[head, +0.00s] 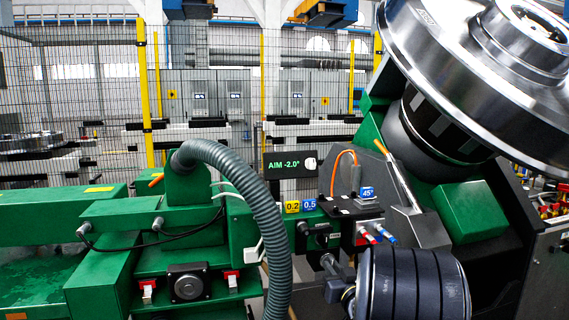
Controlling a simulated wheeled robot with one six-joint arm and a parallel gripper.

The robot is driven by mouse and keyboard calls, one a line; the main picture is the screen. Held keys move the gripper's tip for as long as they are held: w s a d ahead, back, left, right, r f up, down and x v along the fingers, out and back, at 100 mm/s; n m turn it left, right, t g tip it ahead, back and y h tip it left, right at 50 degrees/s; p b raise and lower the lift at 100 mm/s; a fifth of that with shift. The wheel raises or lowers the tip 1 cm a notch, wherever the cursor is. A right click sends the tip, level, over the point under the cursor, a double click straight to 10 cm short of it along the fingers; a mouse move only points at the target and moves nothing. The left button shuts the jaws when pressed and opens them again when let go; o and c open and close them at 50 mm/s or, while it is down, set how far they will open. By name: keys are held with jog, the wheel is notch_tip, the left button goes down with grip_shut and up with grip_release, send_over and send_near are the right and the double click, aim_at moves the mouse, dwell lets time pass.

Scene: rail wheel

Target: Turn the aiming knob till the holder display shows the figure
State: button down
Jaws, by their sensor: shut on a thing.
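The holder display (290,164) is a small dark panel at the middle and reads "AIM -2.0°" in green. My gripper (334,270) is small and partly hidden in the lower middle, beside the dark ribbed end of my arm. It is shut on what appears to be the aiming knob (329,261), a grey shaft-like part below the black control block. The fingertips and most of the knob are hard to make out. Blue and yellow tags reading "0.2" and "0.5" (301,206) and a blue tag reading "45°" (367,193) sit above.
A large steel rail wheel (440,65) leans over the upper right. A thick grey hose (250,200) curves down in front of the green machine frame (110,220). Red and blue fittings (375,234) stick out near my arm. A mesh fence (80,90) stands behind.

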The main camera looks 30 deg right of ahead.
jog(key=m+p, duration=0.2)
jog(key=m, duration=0.1)
dwell(0.4)
jog(key=shift+m+p, duration=0.3)
jog(key=shift+m+p, duration=1.4)
jog(key=shift+m, duration=0.7)
